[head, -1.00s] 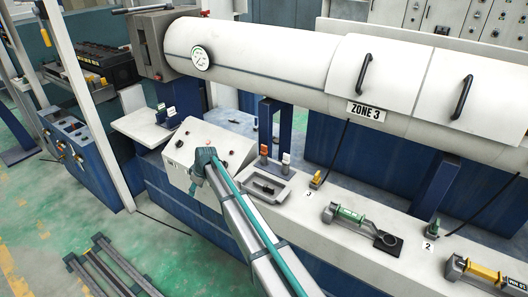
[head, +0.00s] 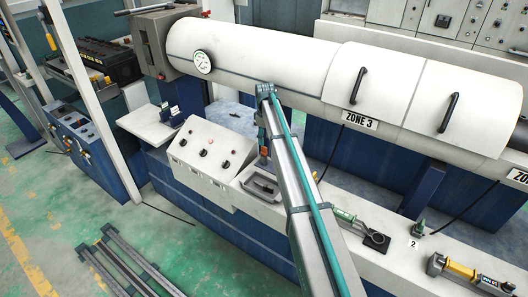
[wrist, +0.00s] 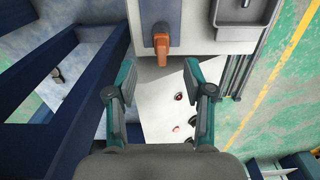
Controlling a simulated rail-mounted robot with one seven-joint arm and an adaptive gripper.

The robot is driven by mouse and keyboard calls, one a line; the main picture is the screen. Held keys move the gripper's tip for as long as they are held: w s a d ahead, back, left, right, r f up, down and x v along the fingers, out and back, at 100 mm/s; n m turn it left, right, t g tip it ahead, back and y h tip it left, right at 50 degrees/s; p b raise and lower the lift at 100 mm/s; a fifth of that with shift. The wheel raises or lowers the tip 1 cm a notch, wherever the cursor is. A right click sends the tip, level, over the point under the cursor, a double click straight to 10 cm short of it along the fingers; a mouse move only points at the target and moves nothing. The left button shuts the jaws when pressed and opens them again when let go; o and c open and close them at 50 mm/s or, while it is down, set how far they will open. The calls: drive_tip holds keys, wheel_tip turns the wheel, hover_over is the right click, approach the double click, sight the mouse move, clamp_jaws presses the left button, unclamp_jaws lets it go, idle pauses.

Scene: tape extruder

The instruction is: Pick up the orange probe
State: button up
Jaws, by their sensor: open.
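My gripper (wrist: 159,68) is open and empty, with one finger on each side of the gap and apart from the probe.
A grey recessed tray (wrist: 247,14) is beside the probe. The sloped control panel (head: 212,150) with knobs stands to its left in the head view. The large white barrel (head: 262,55) runs above and behind the bench. A green-banded tool (head: 345,217) lies to the right.

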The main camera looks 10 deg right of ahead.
sight(264, 152)
drive_tip(key=shift+a+f+p, duration=0.15)
drive_tip(key=shift+f+p, duration=0.5)
drive_tip(key=shift+f, duration=1)
drive_tip(key=shift+a+f+p, duration=0.1)
drive_tip(key=shift+f+p, duration=0.55)
drive_tip(key=shift+f, duration=1)
clamp_jaws()
